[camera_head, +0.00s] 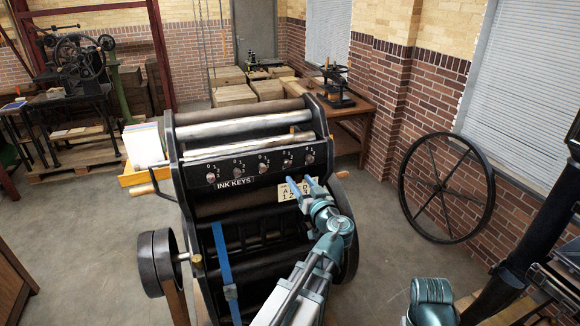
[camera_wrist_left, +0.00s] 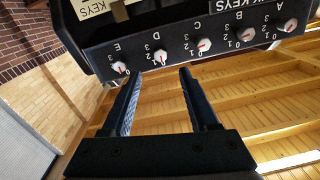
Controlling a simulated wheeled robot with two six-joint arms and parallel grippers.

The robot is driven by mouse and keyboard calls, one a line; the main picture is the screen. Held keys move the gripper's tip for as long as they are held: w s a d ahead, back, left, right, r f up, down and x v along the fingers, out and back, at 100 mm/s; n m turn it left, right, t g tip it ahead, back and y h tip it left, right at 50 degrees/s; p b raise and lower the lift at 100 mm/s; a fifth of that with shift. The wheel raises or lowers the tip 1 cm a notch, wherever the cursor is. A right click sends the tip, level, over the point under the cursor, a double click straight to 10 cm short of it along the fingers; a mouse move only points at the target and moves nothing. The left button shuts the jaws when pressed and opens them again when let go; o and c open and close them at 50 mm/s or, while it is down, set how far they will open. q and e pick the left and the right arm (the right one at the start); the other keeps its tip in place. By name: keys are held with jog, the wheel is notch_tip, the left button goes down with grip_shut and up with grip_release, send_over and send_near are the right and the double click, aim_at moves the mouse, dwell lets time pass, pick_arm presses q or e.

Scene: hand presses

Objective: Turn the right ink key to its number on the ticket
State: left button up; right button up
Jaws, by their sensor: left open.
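The ink keys are a row of small pale knobs on the black press's panel (camera_head: 245,170), above the words INK KEYS. The rightmost ink key (camera_head: 309,158) is at the panel's right end; the left wrist view shows it upside down as key E (camera_wrist_left: 119,67), with a red mark. Key D (camera_wrist_left: 160,56) appears between the fingertips there. The pale ticket (camera_head: 285,195) hangs below the panel, partly covered by my gripper; its numbers are only partly readable. My left gripper (camera_head: 299,182) is open and empty, just below the panel's right part. My right gripper does not show.
Key C (camera_wrist_left: 204,44) is close beside key D. A wooden handle (camera_head: 342,174) sticks out at the press's right side. A large spoked wheel (camera_head: 447,187) leans at the right wall. A yellow tray with paper (camera_head: 143,145) stands left of the press.

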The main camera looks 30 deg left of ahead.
aim_at(288, 165)
pick_arm(q)
jog(key=x, duration=0.9)
jog(key=shift+w+a, duration=0.1)
jog(key=shift+a, duration=0.2)
grip_shut()
